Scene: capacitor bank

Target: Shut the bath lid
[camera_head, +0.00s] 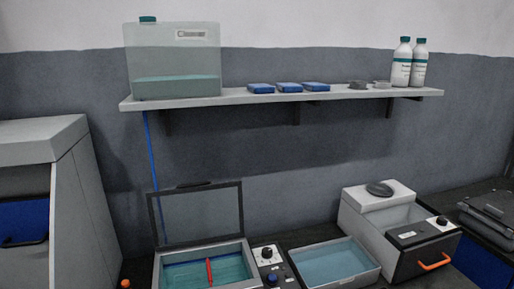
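A bath (245,257) with teal liquid stands at the bottom centre-left, cut off by the lower picture edge. Its lid (199,216), a clear panel in a dark frame, stands up open along the rear edge. A dark handle (194,184) is at the top of the lid. A thin red upright object (209,270) is in the bath. Neither of my grippers is in view.
A control panel with knobs (271,266) and an open tray of blue liquid (335,262) stand right of the bath. Further right is a white unit with an orange handle (434,262). A shelf (340,93) holding a tank and bottles hangs above. A grey cabinet (80,215) stands left.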

